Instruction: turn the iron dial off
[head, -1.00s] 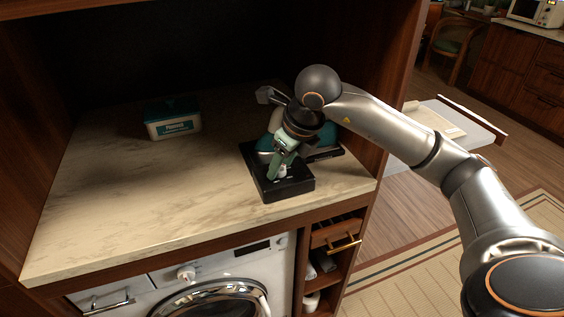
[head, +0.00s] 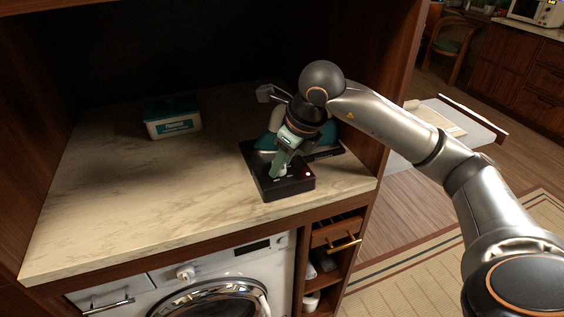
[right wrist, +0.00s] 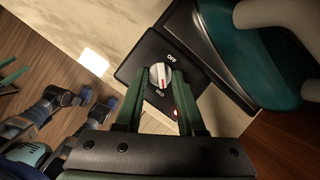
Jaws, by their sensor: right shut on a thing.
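The iron (head: 265,143), teal and white, rests on a black base (head: 289,188) near the counter's front right; its teal body also shows in the right wrist view (right wrist: 240,60). The dial (right wrist: 160,74) is a pale round knob on the base's black panel (right wrist: 141,60). OFF is printed above it, and its red mark points down, toward another small label, away from OFF. My right gripper (head: 277,174) reaches down over the base, its green fingers on either side of the dial, shut on it. A red light (head: 308,174) glows beside the dial.
A white and teal box (head: 172,120) stands at the back left of the marble counter (head: 140,185). Wooden cabinet walls enclose the counter at the sides. A washing machine (head: 215,280) and an open drawer (head: 337,233) are below. The counter's left and middle are clear.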

